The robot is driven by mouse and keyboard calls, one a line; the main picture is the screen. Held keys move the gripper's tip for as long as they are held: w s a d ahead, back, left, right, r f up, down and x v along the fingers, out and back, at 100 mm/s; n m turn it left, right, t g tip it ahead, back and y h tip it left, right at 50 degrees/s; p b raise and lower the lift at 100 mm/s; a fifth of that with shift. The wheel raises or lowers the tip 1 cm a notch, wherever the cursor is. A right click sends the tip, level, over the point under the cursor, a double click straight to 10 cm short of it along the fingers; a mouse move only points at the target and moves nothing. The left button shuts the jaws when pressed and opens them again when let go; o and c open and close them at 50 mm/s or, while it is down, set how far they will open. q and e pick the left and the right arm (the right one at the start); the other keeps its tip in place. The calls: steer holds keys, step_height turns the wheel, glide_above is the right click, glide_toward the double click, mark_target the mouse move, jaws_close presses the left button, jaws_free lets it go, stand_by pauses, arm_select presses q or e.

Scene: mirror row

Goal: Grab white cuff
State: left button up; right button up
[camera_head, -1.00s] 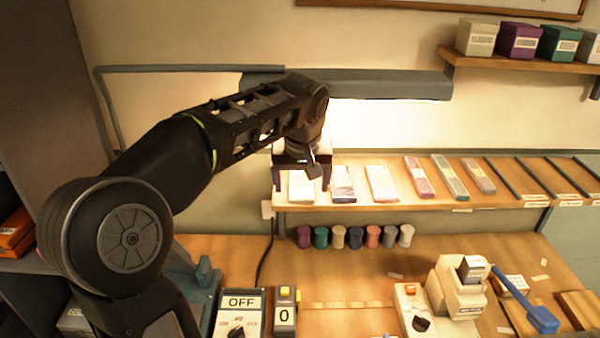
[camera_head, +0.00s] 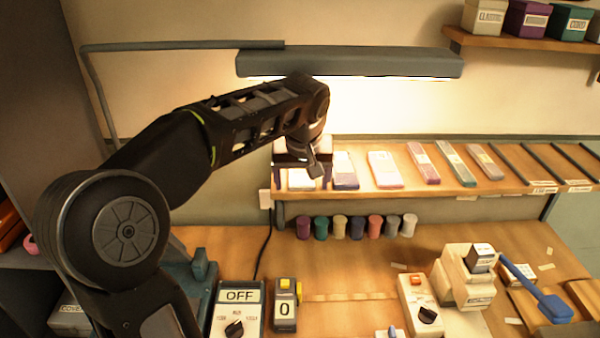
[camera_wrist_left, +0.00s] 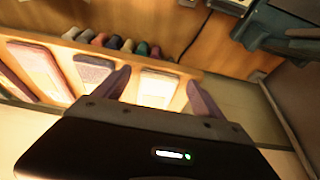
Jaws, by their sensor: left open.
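A flat white piece (camera_head: 301,181), which looks like the white cuff, lies at the left end of the sloping wooden shelf. My left gripper (camera_head: 302,174) is over it, pointing down, open, with one finger at each side. In the left wrist view the white piece (camera_wrist_left: 157,88) shows between the two spread fingers of the left gripper (camera_wrist_left: 158,78). The gripper hides part of it in the head view. I cannot tell whether the fingers touch it. My right gripper is not in view.
Flat pieces, including a pinkish-white one (camera_head: 384,170), lie to the right on the shelf (camera_head: 440,191). A long grey lamp (camera_head: 350,63) hangs above. Several coloured spools (camera_head: 357,228) stand below. An OFF box (camera_head: 237,310) and a beige machine (camera_head: 463,280) stand on the bench.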

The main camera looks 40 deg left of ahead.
arm_select(q)
steer(key=shift+c, duration=0.6)
steer(key=c, duration=1.4)
